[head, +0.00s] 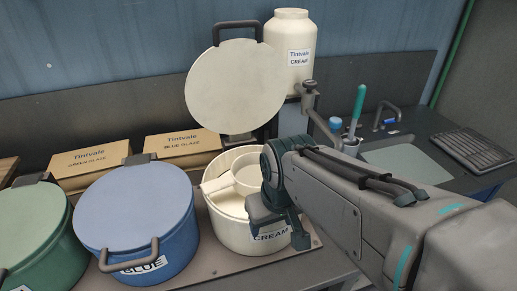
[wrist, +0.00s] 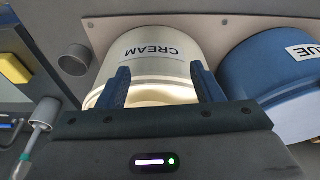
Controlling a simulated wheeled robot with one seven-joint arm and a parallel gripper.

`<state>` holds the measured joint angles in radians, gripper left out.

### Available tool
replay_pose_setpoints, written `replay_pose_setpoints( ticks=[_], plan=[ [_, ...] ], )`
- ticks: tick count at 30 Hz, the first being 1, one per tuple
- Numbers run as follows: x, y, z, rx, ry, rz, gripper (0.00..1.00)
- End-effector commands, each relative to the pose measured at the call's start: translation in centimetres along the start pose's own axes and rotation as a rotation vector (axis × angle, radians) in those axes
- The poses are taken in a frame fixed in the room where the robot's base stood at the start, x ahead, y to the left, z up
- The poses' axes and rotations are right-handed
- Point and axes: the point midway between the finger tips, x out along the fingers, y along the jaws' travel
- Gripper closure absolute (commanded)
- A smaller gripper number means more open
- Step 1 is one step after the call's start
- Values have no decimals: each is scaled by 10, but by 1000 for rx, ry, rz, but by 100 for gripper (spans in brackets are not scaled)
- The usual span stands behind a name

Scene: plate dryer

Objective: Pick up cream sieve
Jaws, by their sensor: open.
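The cream sieve (head: 217,183) is a pale cup with a short handle, in the open cream pot (head: 226,236). Part of it is hidden behind my arm. The pot's pale lid (head: 232,88) is raised at the back. My gripper (head: 281,224) is over the pot's right front side, apart from the sieve's visible handle. In the wrist view the gripper's two blue fingers (wrist: 163,88) stand apart with the cream pot (wrist: 150,50) behind them. I cannot make out the sieve clearly there.
The shut blue pot (head: 135,215) stands left of the cream pot, with a green pot (head: 38,232) further left. Glaze boxes (head: 183,147) and a cream jar (head: 288,52) stand behind. A sink (head: 405,158) and a drying rack (head: 478,148) are at right.

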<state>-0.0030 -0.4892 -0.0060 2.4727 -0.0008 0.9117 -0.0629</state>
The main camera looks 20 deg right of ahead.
Motion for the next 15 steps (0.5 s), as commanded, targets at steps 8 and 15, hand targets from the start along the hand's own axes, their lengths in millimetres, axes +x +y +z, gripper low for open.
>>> replay_pose_setpoints(
  ticks=[8,15],
  plan=[
    [-29,23,-60,-391,-58,-21,40],
    [-48,52,-116,-798,-107,-61,40]
  ],
)
